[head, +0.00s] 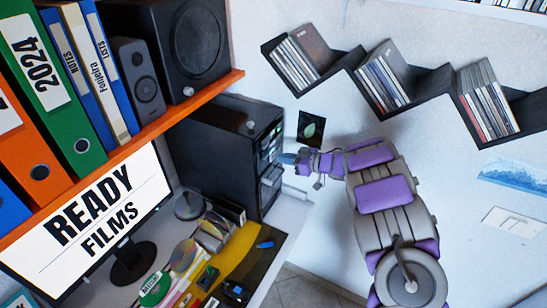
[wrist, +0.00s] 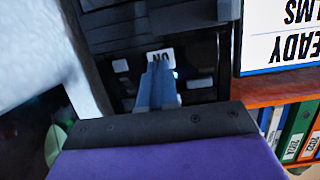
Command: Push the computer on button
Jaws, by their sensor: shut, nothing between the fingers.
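The black computer tower (head: 215,150) stands on the desk below the orange shelf, its front facing right. In the wrist view its dark front (wrist: 205,60) appears upside down. A white ON label (wrist: 161,55) shows there, with a small light patch beside the fingers. My gripper (head: 283,158) is at the tower's front in the head view. Its blue fingers (wrist: 157,72) are shut together with nothing between them. The tips overlap the lower edge of the ON label in the wrist view. They hide part of the panel, and I cannot tell if they touch it.
A monitor (head: 95,215) reading READY FILMS stands left of the tower. Discs and small items (head: 190,260) lie on the desk. Binders and speakers fill the orange shelf (head: 150,130) above. A black zigzag disc shelf (head: 430,92) hangs on the right wall.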

